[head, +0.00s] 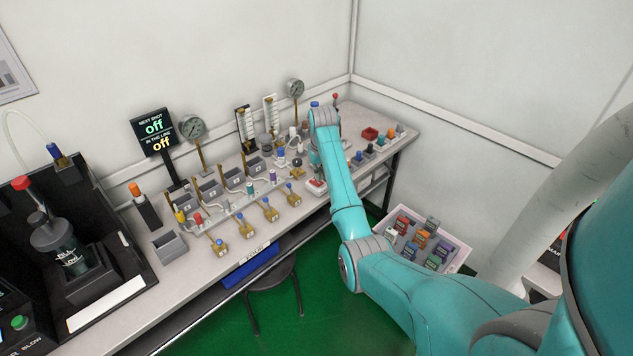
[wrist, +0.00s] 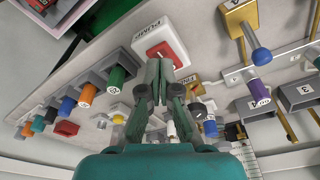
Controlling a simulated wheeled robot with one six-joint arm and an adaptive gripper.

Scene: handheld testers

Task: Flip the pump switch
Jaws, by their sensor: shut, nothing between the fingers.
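The pump switch (wrist: 163,52) is a white box with a red rocker and the word PUMP on its side. In the wrist view it lies at the top middle, just beyond my fingertips. My gripper (wrist: 160,66) is shut and empty, its tips over the near edge of the switch; I cannot tell whether they touch it. In the head view the switch (head: 316,186) sits near the bench's front edge, just left of my arm. My fingers are hard to make out there. Which way the rocker is tipped is not clear.
A brass valve with a blue knob (wrist: 261,56) stands right of the switch in the wrist view. Several grey holders with coloured plugs (wrist: 118,76) lie to its left. A display reading "off" (head: 154,132) stands at the back of the bench. A crate (head: 458,262) sits beyond the bench's right front.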

